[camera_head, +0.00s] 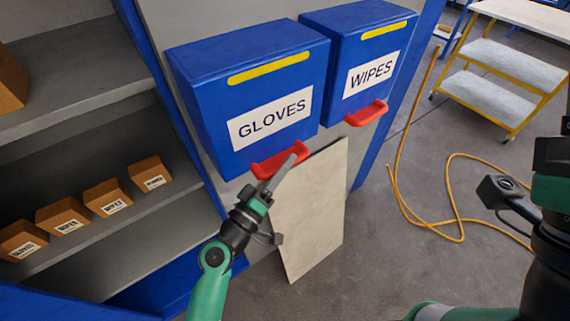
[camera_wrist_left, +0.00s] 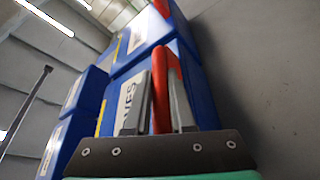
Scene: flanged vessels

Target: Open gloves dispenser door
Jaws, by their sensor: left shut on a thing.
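The blue gloves dispenser (camera_head: 205,105) is mounted on the cabinet side, with a white GLOVES label (camera_head: 270,118) and a yellow strip on its front. Its door looks closed. A red handle (camera_head: 270,165) sticks out at the door's lower edge. My left gripper (camera_head: 284,171) reaches up from below and is shut on this handle. In the left wrist view the red handle (camera_wrist_left: 160,100) stands between the two grey fingers. My right arm shows at the right edge of the head view, but its fingers are not visible.
The blue wipes dispenser (camera_head: 350,50) with its own red handle (camera_head: 367,113) sits just right. A pale panel (camera_head: 315,215) leans below. Shelves with brown boxes (camera_head: 107,197) are at left. An orange hose (camera_head: 450,230) lies on the floor; a yellow-framed cart (camera_head: 490,85) stands behind.

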